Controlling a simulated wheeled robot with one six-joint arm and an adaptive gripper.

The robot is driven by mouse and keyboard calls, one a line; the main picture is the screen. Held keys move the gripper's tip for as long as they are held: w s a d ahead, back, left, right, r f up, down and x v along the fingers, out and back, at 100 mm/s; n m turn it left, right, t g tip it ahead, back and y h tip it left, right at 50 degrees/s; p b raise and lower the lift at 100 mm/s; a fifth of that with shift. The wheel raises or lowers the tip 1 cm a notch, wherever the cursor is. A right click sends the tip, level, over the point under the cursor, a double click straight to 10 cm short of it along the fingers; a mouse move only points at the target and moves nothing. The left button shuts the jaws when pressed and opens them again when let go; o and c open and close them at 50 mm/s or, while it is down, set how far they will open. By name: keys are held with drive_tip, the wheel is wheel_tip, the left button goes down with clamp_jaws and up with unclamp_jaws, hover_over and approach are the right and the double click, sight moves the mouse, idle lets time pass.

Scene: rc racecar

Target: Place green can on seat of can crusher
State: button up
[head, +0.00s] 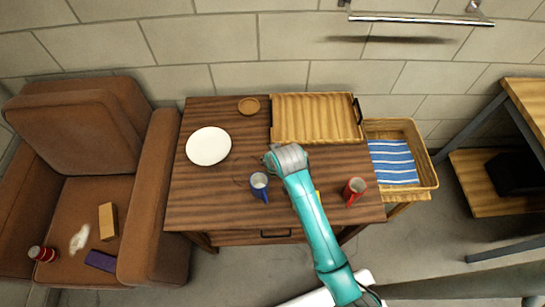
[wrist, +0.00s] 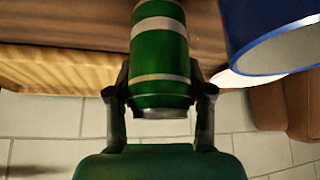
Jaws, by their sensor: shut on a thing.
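In the wrist view a green can (wrist: 160,40) with pale bands stands between the two fingers of my gripper (wrist: 158,85). The fingers are shut on its sides. In the head view my gripper (head: 270,160) is over the middle of the dark wooden table (head: 215,205), beside the blue mug, with the arm reaching in from the lower right. The can is hidden there behind the wrist. I cannot make out a can crusher in either view.
On the table are a white plate (head: 209,146), a small brown dish (head: 248,105), a blue mug (head: 259,182), a red mug (head: 354,189) and a wooden tray (head: 315,118). A basket (head: 427,165) stands right. A brown armchair (head: 75,125) holding several items stands left.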

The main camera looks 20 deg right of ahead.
drive_tip(key=shift+f, duration=0.2)
drive_tip(key=o, duration=0.8)
drive_tip(key=shift+r, duration=0.15)
drive_tip(key=v, duration=1.2)
